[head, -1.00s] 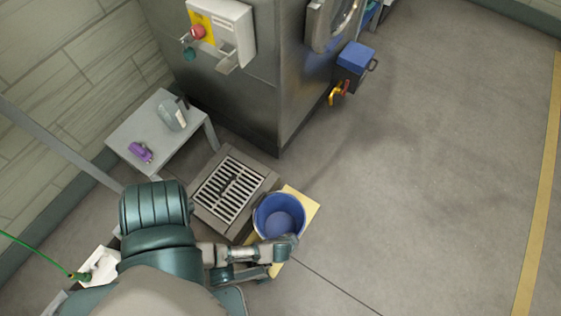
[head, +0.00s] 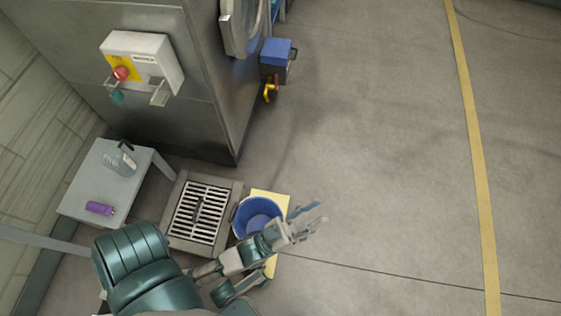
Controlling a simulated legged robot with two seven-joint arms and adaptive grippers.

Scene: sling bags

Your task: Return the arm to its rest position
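My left arm comes in from the bottom left of the head view. Its gripper (head: 316,216) is open and empty, with its two fingers apart, pointing right. It is just right of a blue bucket (head: 257,207) and above the floor. The bucket stands on a yellow mat (head: 282,198), and my arm hides its lower right part. The bucket looks empty in the part that shows. My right gripper is not in view.
A floor drain grate (head: 200,212) lies left of the bucket. A grey table (head: 85,191) holds a jug (head: 120,161) and a purple item (head: 100,208). A steel machine (head: 190,110) with a control box (head: 143,62) stands behind. The floor at right is clear.

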